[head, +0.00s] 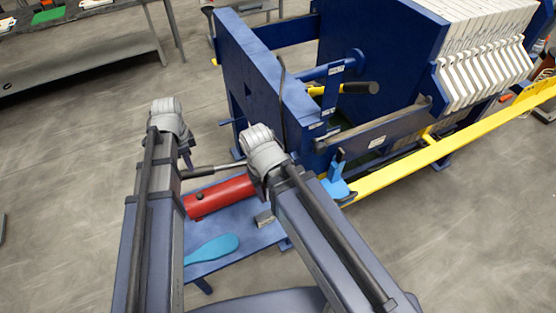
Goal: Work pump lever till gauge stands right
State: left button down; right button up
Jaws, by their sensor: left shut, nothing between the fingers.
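The red pump cylinder (222,196) lies on a low blue bench (242,242) between my two arms. A thin pump lever (226,166) with a dark grip at its left end runs almost level just behind the cylinder. My left gripper (187,159) is mostly hidden by its own arm; a small dark part shows just above the lever's grip end. It is shut and empty. I cannot tell whether it touches the grip. My right arm crosses in front of the pump's right end, and its gripper is hidden. I see no gauge face.
The blue press frame (245,65) with white plates (488,50) stands behind. A black handle (360,87) sticks out from it. A yellow rail (440,150) runs along the right. A light-blue paddle (212,248) lies on the bench.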

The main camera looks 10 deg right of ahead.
pick_arm(q)
jog(key=r, duration=0.1)
jog(key=r+p, duration=0.2)
jog(key=r, duration=0.1)
jog(key=shift+w+d, duration=0.1)
jog(key=shift+d, duration=0.15)
jog(key=f+b, duration=0.1)
jog(key=f, duration=0.1)
jog(key=f+b, duration=0.4)
jog(key=shift+a, duration=0.4)
jog(key=r+p, duration=0.3)
jog(key=r, duration=0.1)
jog(key=r+p, duration=0.2)
jog(key=shift+d+p, duration=0.3)
jog(key=shift+d, duration=0.1)
jog(key=shift+f, duration=0.1)
pick_arm(e)
notch_tip(320, 180, up, 4)
jog(key=shift+f, duration=0.2)
pick_arm(q)
notch_tip(320, 180, up, 8)
jog(key=p, duration=0.7)
jog(key=shift+p, duration=0.3)
pick_arm(e)
notch_tip(320, 180, up, 8)
pick_arm(q)
jog(key=shift+f, duration=0.15)
pick_arm(e)
jog(key=shift+f, duration=0.1)
